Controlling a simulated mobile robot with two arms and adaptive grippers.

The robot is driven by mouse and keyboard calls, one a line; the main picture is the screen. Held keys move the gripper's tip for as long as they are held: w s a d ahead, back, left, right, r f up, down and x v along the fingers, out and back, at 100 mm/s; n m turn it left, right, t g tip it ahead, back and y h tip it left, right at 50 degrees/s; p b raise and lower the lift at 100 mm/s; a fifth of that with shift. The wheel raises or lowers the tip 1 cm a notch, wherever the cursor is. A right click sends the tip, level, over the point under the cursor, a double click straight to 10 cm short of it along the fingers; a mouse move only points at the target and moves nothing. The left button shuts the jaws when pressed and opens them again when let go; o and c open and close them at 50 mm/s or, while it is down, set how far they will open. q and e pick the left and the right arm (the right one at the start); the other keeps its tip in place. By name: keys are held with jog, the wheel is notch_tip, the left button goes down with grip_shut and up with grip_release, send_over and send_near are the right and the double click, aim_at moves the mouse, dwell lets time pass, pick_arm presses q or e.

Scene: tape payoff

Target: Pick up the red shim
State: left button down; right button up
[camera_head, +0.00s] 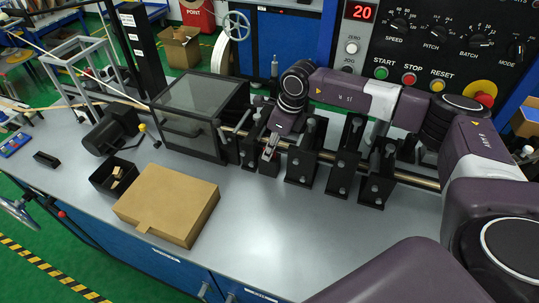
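I cannot make out a red shim for certain in the head view. My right arm reaches in from the right over the bench, and its gripper (269,151) points down at the black roller stands along the metal shaft. Its fingers are small and partly lost against the dark brackets, so I cannot tell if they are open or hold anything. My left gripper is not in view.
On the grey bench (270,235) lie a cardboard box (168,203) and an open black bin (104,181) with small tan pieces. A dark-windowed enclosure (200,105) stands behind. Several black brackets (303,160) line the shaft (410,180). The front middle is clear.

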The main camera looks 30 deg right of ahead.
jog(key=shift+c, duration=0.6)
grip_shut()
jog(key=shift+r, duration=0.1)
